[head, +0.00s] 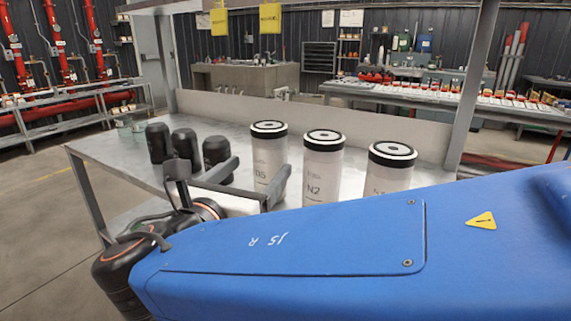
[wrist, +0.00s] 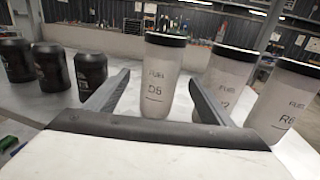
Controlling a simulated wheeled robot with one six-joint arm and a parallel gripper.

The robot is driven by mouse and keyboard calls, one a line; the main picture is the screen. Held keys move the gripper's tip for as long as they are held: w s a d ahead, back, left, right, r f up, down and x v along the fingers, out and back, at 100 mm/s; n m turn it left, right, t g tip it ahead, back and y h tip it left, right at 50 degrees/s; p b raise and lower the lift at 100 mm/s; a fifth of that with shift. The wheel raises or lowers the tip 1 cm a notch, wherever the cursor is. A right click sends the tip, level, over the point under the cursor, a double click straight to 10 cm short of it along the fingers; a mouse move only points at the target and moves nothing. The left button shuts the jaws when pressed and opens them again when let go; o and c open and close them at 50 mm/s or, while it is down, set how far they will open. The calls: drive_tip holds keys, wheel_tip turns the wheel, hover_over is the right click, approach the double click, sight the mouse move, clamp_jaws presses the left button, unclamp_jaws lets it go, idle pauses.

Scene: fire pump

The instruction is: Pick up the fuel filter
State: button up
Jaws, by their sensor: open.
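Three white fuel filters with black top rings stand upright in a row on the metal table. The left one (head: 268,157), marked D5 in the wrist view (wrist: 160,82), is closest to my gripper. The middle one (head: 322,165), marked N2, also shows in the wrist view (wrist: 232,75). The right one (head: 388,178) shows as R6 in the wrist view (wrist: 290,102); my blue arm hides its lower part. My gripper (head: 261,164) is open and empty. In the wrist view its fingers (wrist: 160,80) appear on either side of D5, with a gap each side; the depth is unclear.
Several black canisters (head: 185,145) stand on the table left of D5. A low raised edge (head: 215,106) runs along the table's back. A grey post (head: 470,85) rises at the right. Small clear jars (head: 123,124) sit at the far left corner.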

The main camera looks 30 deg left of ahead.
sight(263, 164)
drive_tip(key=shift+w+a, duration=0.15)
drive_tip(key=shift+w, duration=2.15)
drive_tip(key=c, duration=1.5)
wheel_tip(263, 164, up, 18)
